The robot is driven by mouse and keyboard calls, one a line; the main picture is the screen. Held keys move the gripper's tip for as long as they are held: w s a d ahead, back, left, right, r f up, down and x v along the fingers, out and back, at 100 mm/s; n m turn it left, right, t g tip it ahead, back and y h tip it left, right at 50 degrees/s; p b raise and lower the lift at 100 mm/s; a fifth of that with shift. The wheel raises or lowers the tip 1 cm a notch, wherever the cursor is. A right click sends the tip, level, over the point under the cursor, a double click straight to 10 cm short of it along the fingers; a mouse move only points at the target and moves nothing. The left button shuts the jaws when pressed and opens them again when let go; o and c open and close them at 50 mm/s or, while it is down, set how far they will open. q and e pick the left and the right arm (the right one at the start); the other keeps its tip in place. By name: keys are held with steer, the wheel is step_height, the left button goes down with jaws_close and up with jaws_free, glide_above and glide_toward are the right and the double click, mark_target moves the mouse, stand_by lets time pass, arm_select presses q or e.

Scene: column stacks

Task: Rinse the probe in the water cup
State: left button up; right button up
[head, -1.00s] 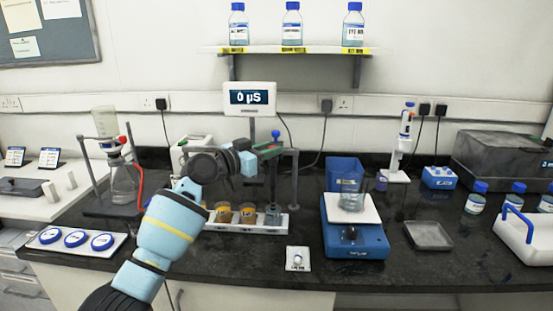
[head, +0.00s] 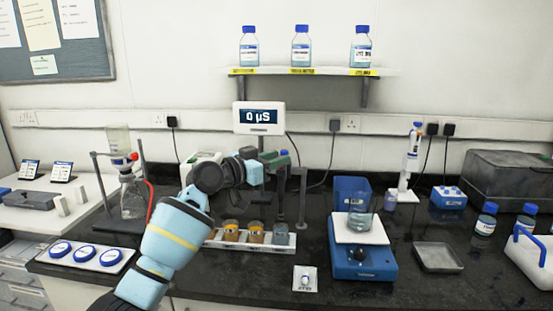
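The probe (head: 281,198) is a dark, thin upright rod below my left gripper. The water cup (head: 281,235) holds clear liquid and stands at the right end of a white rack (head: 225,245). The probe hangs over this cup; whether its tip is inside is too small to tell. My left gripper (head: 273,161) is above the cup, seems shut around the probe's top, and partly hides it. The meter (head: 261,115) behind reads 0 µS. My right gripper is out of view.
Two cups of orange liquid, one (head: 231,229) and another (head: 256,232), stand left of the water cup. A post (head: 303,195) rises close on the right. A blue balance (head: 362,262) carries a beaker (head: 360,222). A small white dish (head: 305,279) lies in front.

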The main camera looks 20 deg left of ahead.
arm_select(q)
steer(key=v, duration=0.7)
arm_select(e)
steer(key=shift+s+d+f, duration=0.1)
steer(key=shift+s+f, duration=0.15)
arm_select(q)
steer(key=shift+s+r, duration=0.15)
